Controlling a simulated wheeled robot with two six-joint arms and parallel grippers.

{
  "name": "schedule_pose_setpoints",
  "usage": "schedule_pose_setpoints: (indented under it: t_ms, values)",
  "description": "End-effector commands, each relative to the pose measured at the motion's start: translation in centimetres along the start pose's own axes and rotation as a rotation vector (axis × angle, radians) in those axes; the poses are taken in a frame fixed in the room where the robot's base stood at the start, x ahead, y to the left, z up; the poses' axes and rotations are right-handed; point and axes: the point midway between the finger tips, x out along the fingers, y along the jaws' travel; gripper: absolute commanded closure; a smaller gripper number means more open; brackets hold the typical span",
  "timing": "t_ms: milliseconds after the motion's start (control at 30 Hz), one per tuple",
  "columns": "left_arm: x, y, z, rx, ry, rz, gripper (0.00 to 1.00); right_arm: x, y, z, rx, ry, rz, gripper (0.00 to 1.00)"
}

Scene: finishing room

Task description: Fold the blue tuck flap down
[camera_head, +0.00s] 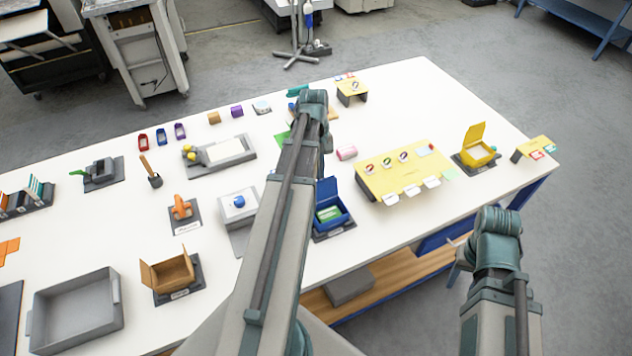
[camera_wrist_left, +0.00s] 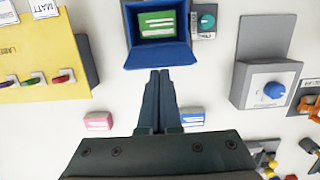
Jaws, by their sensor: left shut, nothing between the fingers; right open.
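A dark blue box (camera_head: 335,222) stands on a dark base near the table's front edge, with a green and white item (camera_head: 329,213) inside. Its blue tuck flap (camera_head: 326,190) stands up at the far side, partly beside my left arm. In the left wrist view the box (camera_wrist_left: 129,25) is at the top, and its flap (camera_wrist_left: 160,56) tilts toward the camera. My left gripper (camera_wrist_left: 160,73) is shut and empty, its tips just below the flap's edge in that view; I cannot tell whether they touch. My left arm hides this gripper in the head view. My right gripper is out of view.
A yellow label board (camera_head: 405,172) and an open yellow box (camera_head: 477,153) stand to the right. A pink block (camera_wrist_left: 97,121) and a blue-white block (camera_wrist_left: 193,118) flank the fingers. A white unit with a blue knob (camera_wrist_left: 266,84) is beside the box.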

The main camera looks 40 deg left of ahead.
Motion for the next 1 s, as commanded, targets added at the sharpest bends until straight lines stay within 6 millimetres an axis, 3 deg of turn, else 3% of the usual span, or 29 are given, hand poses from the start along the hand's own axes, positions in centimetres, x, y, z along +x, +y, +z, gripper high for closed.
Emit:
schedule_pose_setpoints:
  t_ms: [300, 1000]
  values:
    - [0.4, 0.0, 1.2, 0.0, 0.0, 0.0, 1.0, 0.2, 0.0, 0.0, 0.0, 0.0, 0.0, 0.5]
    - [0.6, 0.0, 1.8, 0.001, 0.0, 0.0, 1.0, 0.3, 0.0, 0.0, 0.0, 0.0, 0.0, 0.5]
